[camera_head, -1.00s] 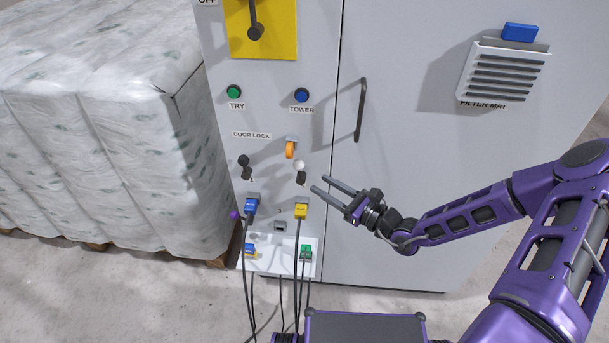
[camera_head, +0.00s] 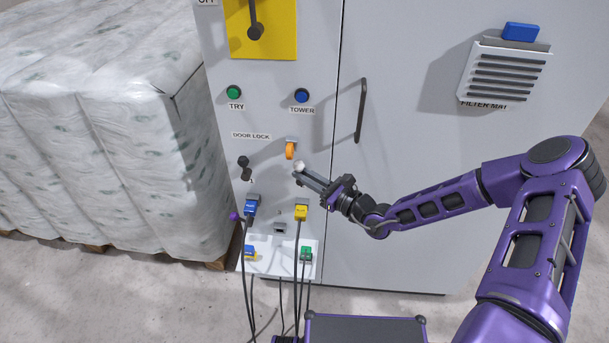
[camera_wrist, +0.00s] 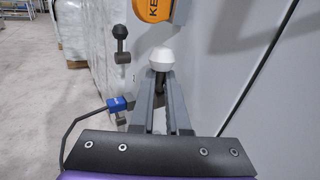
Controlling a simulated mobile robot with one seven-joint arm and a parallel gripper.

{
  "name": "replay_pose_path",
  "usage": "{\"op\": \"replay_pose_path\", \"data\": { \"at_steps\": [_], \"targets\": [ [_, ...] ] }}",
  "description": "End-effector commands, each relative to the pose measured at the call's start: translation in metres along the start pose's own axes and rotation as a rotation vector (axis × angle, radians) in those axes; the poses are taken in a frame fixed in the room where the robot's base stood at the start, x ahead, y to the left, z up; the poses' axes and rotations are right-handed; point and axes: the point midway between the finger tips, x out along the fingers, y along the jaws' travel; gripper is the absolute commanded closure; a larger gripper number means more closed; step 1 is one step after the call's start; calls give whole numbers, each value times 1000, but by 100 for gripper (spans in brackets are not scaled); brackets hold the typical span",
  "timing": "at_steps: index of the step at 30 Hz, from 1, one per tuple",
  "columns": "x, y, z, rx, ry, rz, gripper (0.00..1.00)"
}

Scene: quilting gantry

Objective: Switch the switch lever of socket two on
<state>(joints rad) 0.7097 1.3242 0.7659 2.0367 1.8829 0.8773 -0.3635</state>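Two switch levers stand side by side on the grey cabinet front. The right lever has a white knob (camera_head: 299,167), which also shows in the wrist view (camera_wrist: 162,59). The left lever (camera_head: 245,166) is dark in the head view and stands apart from my gripper, left in the wrist view (camera_wrist: 121,40). My gripper (camera_head: 298,177) is at the right lever, its fingers drawn close together just below the white knob. I cannot read which lever belongs to socket two.
An orange padlock-like part (camera_head: 290,150) is just above the right lever. Below are a blue plug (camera_head: 251,206) and a yellow plug (camera_head: 301,212) with hanging cables. A door handle (camera_head: 361,110) is to the right. Wrapped pallet goods (camera_head: 110,140) stand left.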

Motion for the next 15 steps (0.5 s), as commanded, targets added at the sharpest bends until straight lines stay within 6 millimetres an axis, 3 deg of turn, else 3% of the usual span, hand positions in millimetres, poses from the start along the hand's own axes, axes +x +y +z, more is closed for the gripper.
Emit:
{"op": "replay_pose_path", "data": {
  "at_steps": [15],
  "targets": [
    [-2, -2, -4, 52, -75, -8, 100]
  ]
}}
